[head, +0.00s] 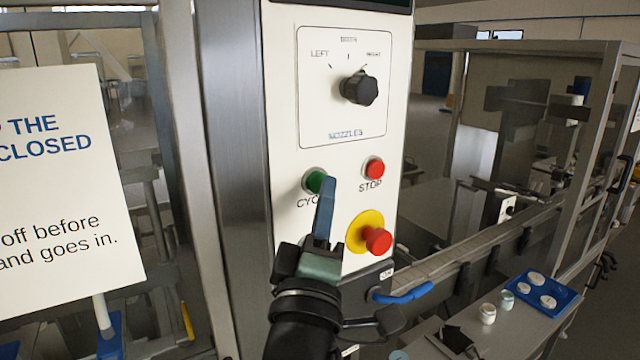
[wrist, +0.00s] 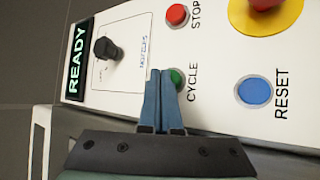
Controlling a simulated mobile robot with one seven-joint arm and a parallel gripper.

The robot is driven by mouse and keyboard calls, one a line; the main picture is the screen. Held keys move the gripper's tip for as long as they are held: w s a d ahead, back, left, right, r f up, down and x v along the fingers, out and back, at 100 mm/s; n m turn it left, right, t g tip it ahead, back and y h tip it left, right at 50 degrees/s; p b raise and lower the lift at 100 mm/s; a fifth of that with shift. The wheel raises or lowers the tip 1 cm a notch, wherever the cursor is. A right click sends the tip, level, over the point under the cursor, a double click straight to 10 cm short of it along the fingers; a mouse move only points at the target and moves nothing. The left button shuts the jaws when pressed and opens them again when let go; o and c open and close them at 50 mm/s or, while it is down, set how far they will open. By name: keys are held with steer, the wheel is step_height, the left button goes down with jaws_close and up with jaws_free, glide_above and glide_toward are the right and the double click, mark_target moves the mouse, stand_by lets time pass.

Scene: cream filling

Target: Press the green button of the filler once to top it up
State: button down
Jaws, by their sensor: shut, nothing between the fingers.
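The green CYCLE button (head: 315,181) is on the cream control panel (head: 290,110) of the filler, left of the red STOP button (head: 374,168). It also shows in the wrist view (wrist: 179,79), partly hidden behind the fingers. My gripper (head: 327,182) is shut and empty, its blue fingertips at the lower right edge of the green button in the head view. In the wrist view the fingertips (wrist: 160,72) lie just left of the button. I cannot tell whether they touch the panel.
A black nozzle knob (head: 360,88) sits above the buttons. A red emergency knob (head: 378,240) on a yellow disc stands out below STOP. The wrist view shows a blue RESET button (wrist: 254,91) and a READY display (wrist: 76,62). A blue tray (head: 524,302) with jars lies right.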

steer(key=shift+w+a, duration=0.3)
steer(key=shift+w, duration=0.1)
stand_by(0.4)
steer(key=shift+s, duration=0.1)
steer(key=shift+s+d+p, duration=0.3)
steer(key=shift+s+d, duration=0.2)
steer(key=shift+s, duration=0.15)
steer(key=shift+s+d+p, duration=0.75)
steer(key=shift+s+p, duration=0.15)
steer(key=shift+s, duration=0.15)
steer(key=shift+s+d+p, duration=0.75)
steer(key=shift+s+p, duration=0.1)
steer(key=shift+s, duration=0.15)
